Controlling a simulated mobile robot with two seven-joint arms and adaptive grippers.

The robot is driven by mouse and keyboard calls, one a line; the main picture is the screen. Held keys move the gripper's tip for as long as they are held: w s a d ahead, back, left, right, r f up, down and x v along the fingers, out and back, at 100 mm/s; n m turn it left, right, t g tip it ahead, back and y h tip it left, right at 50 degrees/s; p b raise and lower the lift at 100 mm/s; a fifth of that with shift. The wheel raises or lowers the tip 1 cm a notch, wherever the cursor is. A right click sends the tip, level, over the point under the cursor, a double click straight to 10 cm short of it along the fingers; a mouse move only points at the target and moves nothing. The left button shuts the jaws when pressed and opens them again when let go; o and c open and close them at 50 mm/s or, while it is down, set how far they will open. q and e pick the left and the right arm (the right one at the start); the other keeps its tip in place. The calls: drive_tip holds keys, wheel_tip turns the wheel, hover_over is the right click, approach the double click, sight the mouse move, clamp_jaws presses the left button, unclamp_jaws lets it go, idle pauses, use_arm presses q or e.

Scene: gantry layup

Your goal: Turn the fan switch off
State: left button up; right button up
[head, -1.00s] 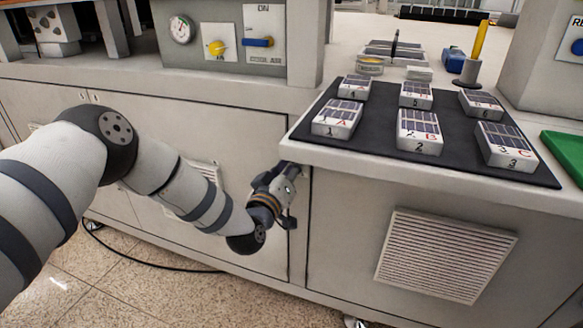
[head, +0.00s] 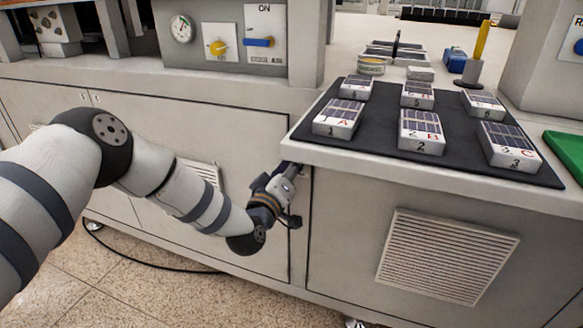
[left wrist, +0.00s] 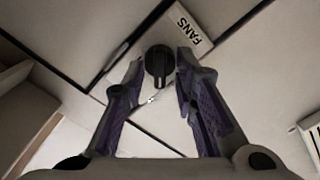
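The fan switch is a round black knob (left wrist: 159,62) beside a white label (left wrist: 188,27) reading FANS, in the left wrist view. My left gripper (left wrist: 160,68) is open, with one fingertip on each side of the knob. The right-hand fingertip looks close to the knob; I cannot tell whether it touches. In the head view my left gripper (head: 286,178) is low at the cabinet front, just under the worktop's left corner, and the knob is hidden there. My right gripper is not in view.
A dark mat (head: 360,133) with several numbered boxes lies on the worktop (head: 440,174) above my left gripper. A panel with a gauge (head: 182,28), a yellow knob (head: 217,47) and a blue switch handle (head: 257,42) is at the upper left. A vent (head: 445,255) is on the cabinet front.

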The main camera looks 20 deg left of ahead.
use_arm(q)
drive_tip(key=s, duration=1.2)
drive_tip(key=shift+a, duration=0.2)
